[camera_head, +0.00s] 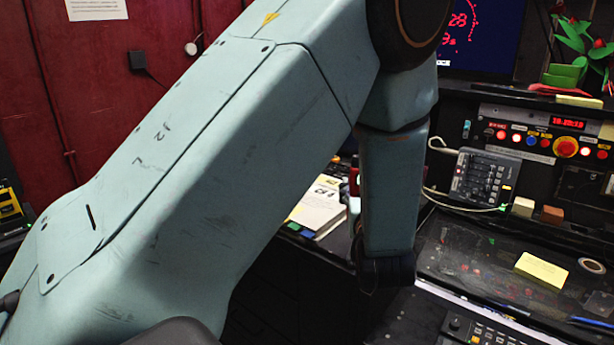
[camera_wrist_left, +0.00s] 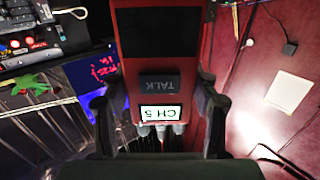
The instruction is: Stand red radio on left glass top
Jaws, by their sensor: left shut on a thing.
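The red radio (camera_wrist_left: 160,60) fills the middle of the left wrist view, with a dark TALK button and a lit CH 5 display, both upside down in the picture. My left gripper (camera_wrist_left: 158,118) is shut on it, one dark finger at each side. In the head view my left arm crosses the picture, and its gripper is hidden; a small red patch beside the forearm may be the radio. A dark, glossy desk top (camera_head: 455,262) lies at the right of the head view. I cannot tell whether it is the left glass top. My right gripper is not in view.
A yellow notepad (camera_head: 541,270) and a tape roll (camera_head: 591,265) lie on the glossy top. Behind are a mixer (camera_head: 481,177), a lit button panel (camera_head: 545,135) and a plant (camera_head: 575,50). A thick book (camera_head: 318,208) lies left of the forearm.

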